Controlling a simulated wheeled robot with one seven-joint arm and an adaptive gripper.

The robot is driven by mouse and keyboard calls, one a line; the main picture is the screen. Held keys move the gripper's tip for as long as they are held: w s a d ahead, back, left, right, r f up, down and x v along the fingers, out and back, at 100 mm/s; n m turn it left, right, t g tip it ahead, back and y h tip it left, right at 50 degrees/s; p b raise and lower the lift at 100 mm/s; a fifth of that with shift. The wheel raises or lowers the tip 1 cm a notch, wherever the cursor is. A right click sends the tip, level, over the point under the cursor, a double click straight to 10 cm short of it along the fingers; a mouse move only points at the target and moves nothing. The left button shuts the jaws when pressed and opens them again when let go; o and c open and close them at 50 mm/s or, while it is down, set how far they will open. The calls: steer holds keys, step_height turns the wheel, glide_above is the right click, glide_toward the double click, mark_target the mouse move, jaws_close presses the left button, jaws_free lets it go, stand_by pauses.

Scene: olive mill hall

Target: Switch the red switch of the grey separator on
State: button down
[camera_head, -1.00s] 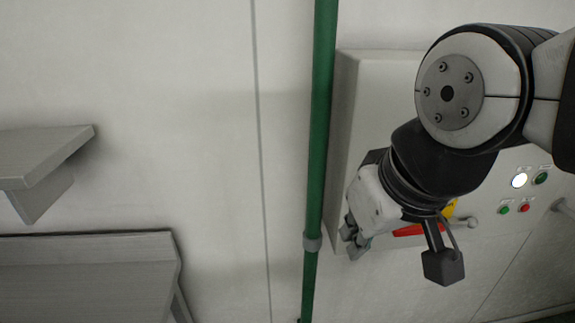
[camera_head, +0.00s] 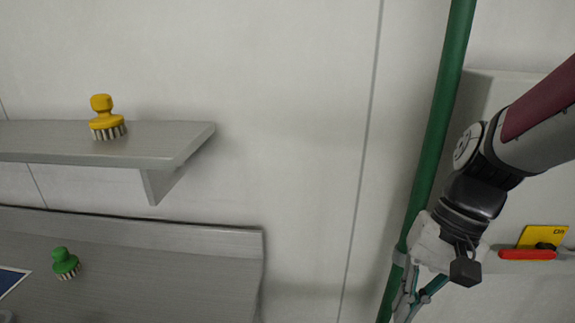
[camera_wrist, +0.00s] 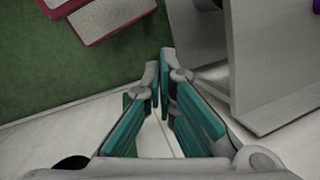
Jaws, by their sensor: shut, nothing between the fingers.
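The red switch handle (camera_head: 527,254) lies level across the lower edge of a yellow plate (camera_head: 542,237) at the right of the head view. The plate bears lettering, and both sit on the pale grey cabinet (camera_head: 510,205) on the wall, which my arm partly covers. I cannot tell from the picture whether this cabinet belongs to the separator. My gripper (camera_head: 407,308) is shut and empty, pointing down, left of and below the red handle and apart from it. It overlaps the green pipe in the picture. The wrist view shows its closed teal fingers (camera_wrist: 163,82); the switch is not there.
A green pipe (camera_head: 437,140) runs down the wall beside the cabinet. At left, a grey shelf (camera_head: 175,140) holds a yellow brush (camera_head: 105,118); a grey bench (camera_head: 215,265) below holds a green brush (camera_head: 65,263). The wrist view shows green floor (camera_wrist: 40,95) and a grey panel (camera_wrist: 270,60).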

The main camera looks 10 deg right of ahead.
mark_target(527, 251)
steer(key=w+d+f+m+t+y+b, duration=0.4)
steer(key=w+d+f+m+t+y, duration=0.3)
steer(key=d+f+m+t+y, duration=0.45)
steer(key=s+d+f+m+t+h+b, duration=0.1)
steer(key=s+d+f+m+t+h, duration=0.2)
steer(key=d+m+t+h, duration=0.5)
steer(key=s+d+f+m+t+h+b, duration=0.1)
steer(key=s+d+f+m+t+h, duration=0.2)
steer(key=m+h, duration=1)
steer(key=d+f+m+t, duration=0.1)
steer(key=d+f+t, duration=0.1)
steer(key=d+t, duration=0.3)
steer(key=shift+s+d+f+h, duration=0.2)
steer(key=shift+d+f+h, duration=0.15)
steer(key=shift+d, duration=0.6)
steer(key=x, duration=0.4)
steer(key=s+r+p+x, duration=0.1)
steer(key=x, duration=0.3)
steer(key=s+r+x, duration=0.1)
steer(key=x, duration=0.4)
steer(key=shift+a+p, duration=0.3)
steer(key=shift+p, duration=0.1)
